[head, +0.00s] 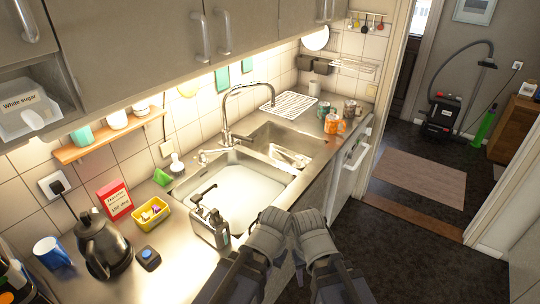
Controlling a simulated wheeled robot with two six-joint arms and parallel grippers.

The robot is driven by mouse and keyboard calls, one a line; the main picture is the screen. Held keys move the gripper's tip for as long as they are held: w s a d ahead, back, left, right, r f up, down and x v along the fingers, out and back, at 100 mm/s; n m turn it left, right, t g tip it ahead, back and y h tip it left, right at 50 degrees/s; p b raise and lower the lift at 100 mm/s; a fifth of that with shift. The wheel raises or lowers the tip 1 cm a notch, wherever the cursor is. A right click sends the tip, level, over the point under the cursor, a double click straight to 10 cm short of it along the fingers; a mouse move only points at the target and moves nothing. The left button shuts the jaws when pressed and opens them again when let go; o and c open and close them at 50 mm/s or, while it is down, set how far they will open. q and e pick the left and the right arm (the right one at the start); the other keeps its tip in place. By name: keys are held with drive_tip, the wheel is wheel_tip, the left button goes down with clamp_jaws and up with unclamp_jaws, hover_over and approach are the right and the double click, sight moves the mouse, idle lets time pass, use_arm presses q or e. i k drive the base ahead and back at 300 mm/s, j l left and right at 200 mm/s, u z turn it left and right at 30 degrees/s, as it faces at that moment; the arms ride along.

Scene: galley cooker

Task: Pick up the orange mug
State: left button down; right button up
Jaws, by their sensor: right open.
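The orange mug (333,125) stands on the counter to the right of the sink, near the front edge. It has a pale pattern. My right gripper (306,214) is open and empty, in front of the counter edge at lower centre, well short of the mug. My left gripper (274,215) is close beside it on the left; its jaws are too small and dark to read. Neither gripper touches the mug.
Small cans or cups (323,108) stand beside the mug. A soap bottle (222,230) stands left of my grippers. Dark floor (408,232) is clear on the right.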

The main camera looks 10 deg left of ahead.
sight(335, 125)
drive_tip(key=i+l+u, duration=0.1)
drive_tip(key=l+u, duration=0.15)
drive_tip(key=u, duration=0.2)
drive_tip(key=i+l+u, duration=0.1)
drive_tip(key=l+u, duration=0.25)
drive_tip(key=u, duration=0.15)
drive_tip(key=l+u, duration=0.3)
drive_tip(key=l, duration=0.85)
drive_tip(key=k+l+u, duration=0.1)
drive_tip(key=l+u, duration=0.2)
drive_tip(key=l, duration=1.5)
drive_tip(key=k+l, duration=0.1)
drive_tip(key=l, duration=0.5)
